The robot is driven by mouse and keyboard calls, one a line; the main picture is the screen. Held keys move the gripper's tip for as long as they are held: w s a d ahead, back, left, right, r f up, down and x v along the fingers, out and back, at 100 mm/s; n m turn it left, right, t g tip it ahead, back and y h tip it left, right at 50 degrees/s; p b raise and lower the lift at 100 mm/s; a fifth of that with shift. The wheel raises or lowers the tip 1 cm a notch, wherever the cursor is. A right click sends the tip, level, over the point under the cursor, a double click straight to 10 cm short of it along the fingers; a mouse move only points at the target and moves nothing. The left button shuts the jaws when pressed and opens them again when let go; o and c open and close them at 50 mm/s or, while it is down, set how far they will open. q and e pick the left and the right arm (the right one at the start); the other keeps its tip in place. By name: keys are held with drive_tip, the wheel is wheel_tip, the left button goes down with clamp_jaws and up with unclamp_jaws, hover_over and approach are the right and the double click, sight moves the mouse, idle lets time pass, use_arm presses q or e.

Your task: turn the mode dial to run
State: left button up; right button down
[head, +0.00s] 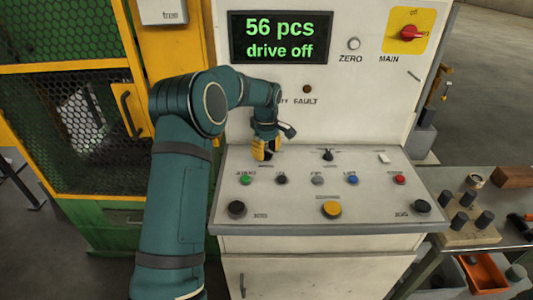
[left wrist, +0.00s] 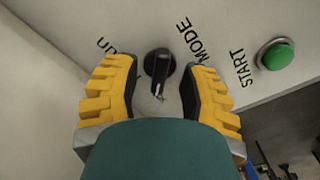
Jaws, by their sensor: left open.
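The mode dial (left wrist: 159,64) is a black knob on the light grey panel, next to the printed word MODE. A partly covered label ending in "un" is on its left in the left wrist view. A pale mark shows at the knob's lower end in that view. My left gripper (head: 264,150) is over the back left of the sloped panel. In the left wrist view its open yellow fingers (left wrist: 160,90) stand on either side of the dial, with gaps to the knob. In the head view the gripper largely hides the dial. My right gripper is not in view.
The panel (head: 290,213) also carries a green start button (head: 245,180), other coloured buttons, a second black knob (head: 328,154) and a yellow button (head: 331,208). The display (head: 281,38) reads "56 pcs drive off". A red main switch (head: 409,33) is upper right.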

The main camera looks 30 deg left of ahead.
use_arm(q)
drive_tip(key=shift+f, duration=0.2)
clamp_jaws()
